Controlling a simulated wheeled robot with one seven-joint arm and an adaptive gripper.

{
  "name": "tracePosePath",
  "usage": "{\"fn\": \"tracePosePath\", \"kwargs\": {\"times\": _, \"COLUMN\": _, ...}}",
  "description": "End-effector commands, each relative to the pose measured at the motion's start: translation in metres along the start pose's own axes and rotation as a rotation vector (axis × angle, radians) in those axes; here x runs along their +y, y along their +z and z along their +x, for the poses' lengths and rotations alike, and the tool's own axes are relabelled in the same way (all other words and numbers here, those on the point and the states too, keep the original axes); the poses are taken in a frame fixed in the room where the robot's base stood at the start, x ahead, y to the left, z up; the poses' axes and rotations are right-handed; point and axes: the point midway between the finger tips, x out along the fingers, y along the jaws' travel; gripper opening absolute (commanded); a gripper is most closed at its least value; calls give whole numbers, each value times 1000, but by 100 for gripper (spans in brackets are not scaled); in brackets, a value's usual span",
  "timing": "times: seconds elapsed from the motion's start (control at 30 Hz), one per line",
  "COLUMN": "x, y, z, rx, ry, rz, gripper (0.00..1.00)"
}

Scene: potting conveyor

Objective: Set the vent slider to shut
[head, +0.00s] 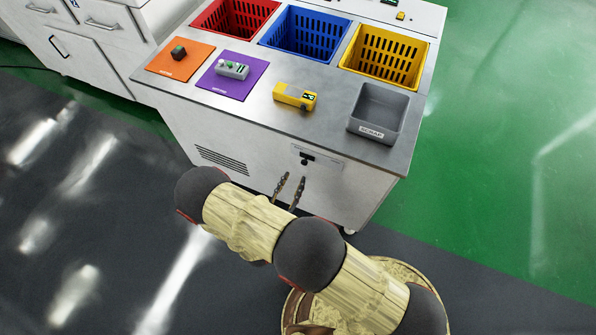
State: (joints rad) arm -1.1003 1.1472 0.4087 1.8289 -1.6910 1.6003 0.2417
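The vent slider's dark knob (304,161) sits on a narrow pale plate (326,163) on the cabinet's front face, toward the plate's left part. The plate's markings are too small to read. My gripper (292,177) is just below and slightly left of the knob in the picture, its two dark fingers pointing up toward the front face. The fingers are apart, with nothing visible between them. Whether they touch the face cannot be told; they look short of the knob. A slotted vent grille (222,160) is farther left on the same face.
The steel worktop (330,125) holds red (208,15), blue (318,48) and yellow (412,58) baskets, a grey scrap bin (357,118), a yellow device (295,97), and orange (160,68) and purple (245,88) mats with small items. Floor in front is clear.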

Motion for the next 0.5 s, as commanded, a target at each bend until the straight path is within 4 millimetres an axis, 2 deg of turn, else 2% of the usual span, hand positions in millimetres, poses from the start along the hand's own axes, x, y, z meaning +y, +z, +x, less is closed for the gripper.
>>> {"fn": "tracePosePath", "kwargs": {"times": 0.03, "x": 2, "y": 0, "z": -10, "rx": 0, "ry": 4, "rz": 1, "gripper": 37}}
{"fn": "tracePosePath", "kwargs": {"times": 0.2, "x": 1, "y": 0, "z": -32, "rx": -1, "ry": 3, "rz": 0, "gripper": 37}}
{"fn": "tracePosePath", "kwargs": {"times": 0.5, "x": 0, "y": 0, "z": -45, "rx": 0, "ry": 0, "rz": 1, "gripper": 37}}
